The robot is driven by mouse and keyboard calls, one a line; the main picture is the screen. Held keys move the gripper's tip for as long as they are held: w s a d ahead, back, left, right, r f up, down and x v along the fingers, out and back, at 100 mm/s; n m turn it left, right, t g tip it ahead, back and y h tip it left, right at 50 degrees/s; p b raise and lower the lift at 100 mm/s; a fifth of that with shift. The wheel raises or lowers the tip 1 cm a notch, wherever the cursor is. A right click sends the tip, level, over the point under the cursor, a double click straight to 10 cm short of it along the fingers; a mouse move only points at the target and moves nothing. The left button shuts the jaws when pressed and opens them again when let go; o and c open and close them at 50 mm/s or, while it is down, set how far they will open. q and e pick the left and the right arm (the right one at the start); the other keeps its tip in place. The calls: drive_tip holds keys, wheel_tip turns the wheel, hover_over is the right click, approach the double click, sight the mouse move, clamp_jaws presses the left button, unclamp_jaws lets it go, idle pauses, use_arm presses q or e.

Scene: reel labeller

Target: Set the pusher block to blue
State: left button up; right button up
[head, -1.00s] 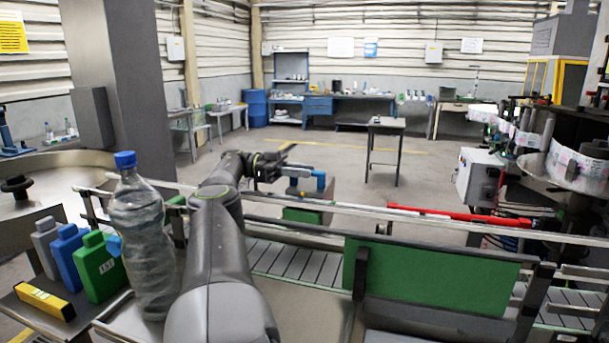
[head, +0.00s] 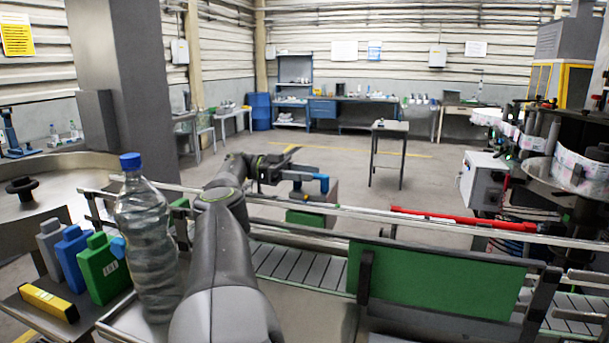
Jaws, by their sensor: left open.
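My left gripper (head: 277,175) is open, at the far end of my left arm beyond the conveyor's near rail. A blue angled piece (head: 322,182) is right beside its fingers; I cannot tell whether they touch. A green block (head: 305,218) sits below it at the conveyor. Which of these is the pusher block is not clear. My right gripper is not in view.
A clear bottle with a blue cap (head: 148,240) stands close left of my arm. A yellow item (head: 48,302) lies at the shelf's front. A large green panel (head: 430,280) and rails (head: 400,218) border the conveyor. The labeller with reels (head: 565,170) stands at right.

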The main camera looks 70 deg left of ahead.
use_arm(q)
wheel_tip(320, 180, up, 2)
drive_tip(key=shift+r+b, duration=0.2)
drive_tip(key=shift+b, duration=0.1)
wheel_tip(320, 180, up, 6)
drive_tip(key=p, duration=0.3)
drive_tip(key=shift+f, duration=0.25)
drive_tip(key=shift+r+p, duration=0.75)
drive_tip(key=shift+r, duration=0.15)
drive_tip(key=shift+f, duration=0.1)
